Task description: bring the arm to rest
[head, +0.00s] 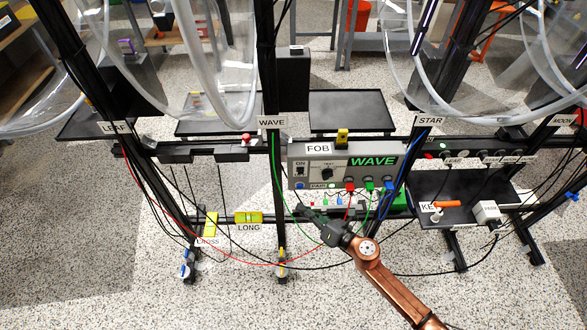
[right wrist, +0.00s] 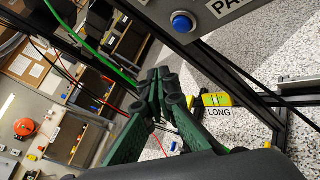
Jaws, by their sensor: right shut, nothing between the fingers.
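My right arm (head: 385,275), copper-coloured, reaches in from the lower right of the head view. My right gripper (head: 304,211), dark green and black, is in front of the black stand, just below the grey WAVE box (head: 300,168). In the right wrist view the fingers of this gripper (right wrist: 160,76) are together, with nothing between them. A green cable (right wrist: 95,52) and a red cable run close by the fingers there; I cannot tell whether they touch. My left gripper does not show in either view.
Black posts carry clear acrylic wheels (head: 212,60). Several thin cables hang around the gripper. A yellow level marked LONG (head: 248,217) sits left of it. A shelf (head: 460,186) with an orange-handled thing (head: 446,204) is at right. Speckled floor is open at lower left.

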